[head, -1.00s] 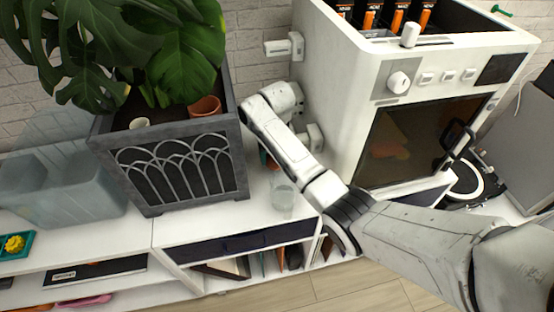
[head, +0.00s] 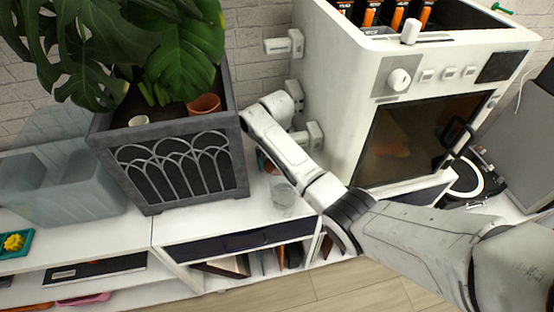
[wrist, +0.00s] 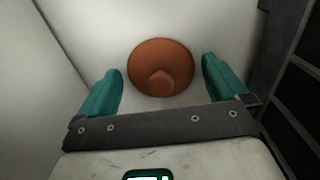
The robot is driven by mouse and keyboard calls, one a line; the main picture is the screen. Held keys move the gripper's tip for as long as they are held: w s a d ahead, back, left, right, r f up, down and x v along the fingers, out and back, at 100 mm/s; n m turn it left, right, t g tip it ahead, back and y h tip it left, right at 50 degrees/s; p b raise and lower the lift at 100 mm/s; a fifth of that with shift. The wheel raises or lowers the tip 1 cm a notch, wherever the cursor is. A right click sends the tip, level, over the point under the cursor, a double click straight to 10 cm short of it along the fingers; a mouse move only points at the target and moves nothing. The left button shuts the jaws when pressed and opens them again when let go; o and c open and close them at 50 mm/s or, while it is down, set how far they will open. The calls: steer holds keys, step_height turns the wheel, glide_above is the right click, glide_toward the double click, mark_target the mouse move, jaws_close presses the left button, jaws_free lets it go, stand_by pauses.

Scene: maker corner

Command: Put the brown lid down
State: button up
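The brown lid (wrist: 160,62) lies on a white surface in the wrist view, its round knob facing the camera. My gripper (wrist: 162,84) is open, with one teal finger on each side of the lid. A gap shows between the lid and each finger, so it is not held. In the head view my gripper is hidden behind my arm and the planter. A small patch of brown (head: 268,163) shows beside my arm there; I cannot tell if it is the lid.
A dark planter (head: 180,168) with a leafy plant stands left of my arm. A white oven-like machine (head: 350,110) stands close on the right. A clear glass (head: 283,196) stands on the white shelf top (head: 215,220) near my arm. Grey bins (head: 70,190) are at the left.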

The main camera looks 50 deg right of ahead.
step_height(320, 180, up, 13)
steer(key=p, duration=0.1)
steer(key=shift+p, duration=0.3)
steer(key=shift+w+f, duration=0.1)
stand_by(0.8)
